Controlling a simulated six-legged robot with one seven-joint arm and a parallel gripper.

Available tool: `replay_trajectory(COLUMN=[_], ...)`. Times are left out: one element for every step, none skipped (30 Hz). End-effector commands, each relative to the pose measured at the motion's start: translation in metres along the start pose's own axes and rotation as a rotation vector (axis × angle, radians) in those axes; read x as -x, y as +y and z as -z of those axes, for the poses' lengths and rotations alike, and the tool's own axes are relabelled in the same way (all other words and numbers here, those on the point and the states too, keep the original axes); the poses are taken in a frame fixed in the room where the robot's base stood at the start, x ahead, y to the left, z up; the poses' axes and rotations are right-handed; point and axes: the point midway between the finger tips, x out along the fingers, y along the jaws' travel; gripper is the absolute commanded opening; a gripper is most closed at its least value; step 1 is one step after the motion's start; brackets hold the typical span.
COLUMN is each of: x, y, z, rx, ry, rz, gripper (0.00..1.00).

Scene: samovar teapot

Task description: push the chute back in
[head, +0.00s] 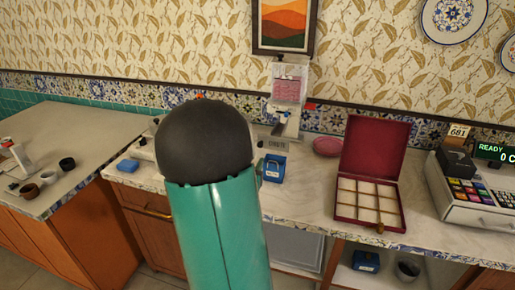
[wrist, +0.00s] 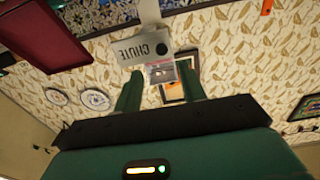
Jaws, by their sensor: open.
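The chute (wrist: 143,50) is a grey plate lettered CHUTE, just past my fingertips in the wrist view, where the scene appears upside down. My gripper (wrist: 160,68) has its two green fingers apart with nothing held between them. I cannot tell whether a fingertip touches the chute. In the head view the lettered chute (head: 278,143) shows low on the front of a pale dispenser (head: 290,118) with a clear, pink-filled top. My arm's dark round joint and teal link cover the middle left of that view and hide my gripper there.
A small blue box (head: 273,170) stands on the counter in front of the dispenser. A pink dish (head: 328,147) and an open dark red compartment box (head: 369,185) are to the right, then a cash register (head: 470,195). A blue item (head: 128,166) lies left of my arm.

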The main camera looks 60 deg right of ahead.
Motion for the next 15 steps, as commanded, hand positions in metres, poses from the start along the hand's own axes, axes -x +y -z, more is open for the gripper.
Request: replay_trajectory(x=[-0.011,-0.017,-0.025,-0.031,-0.037,-0.045,-0.050,-0.056,-0.062,-0.067,-0.072,-0.077,-0.080,-0.083,-0.086], y=[0.001,0.000,0.000,0.000,0.000,0.000,-0.001,-0.001,-0.001,-0.001,-0.002,-0.003,-0.003,-0.004,-0.004], z=[-0.001,-0.001,0.000,-0.001,-0.001,-0.001,-0.001,-0.001,-0.001,-0.001,-0.001,-0.001,0.000,-0.001,-0.001], rx=[0.001,0.001,0.000,0.000,0.000,0.000,0.000,0.000,-0.001,-0.001,0.000,0.000,-0.001,-0.001,-0.001], ry=[0.000,-0.001,0.000,0.000,-0.001,0.000,0.000,0.000,-0.001,-0.001,-0.001,-0.001,-0.001,-0.001,-0.002], rz=[-0.001,-0.001,-0.001,-0.001,0.000,0.000,0.000,0.001,0.002,0.002,0.003,0.004,0.005,0.006,0.006], gripper=[0.41,0.41,0.41,0.41,0.41,0.41,0.41,0.41,0.41,0.41,0.41,0.41,0.41,0.41,0.41])
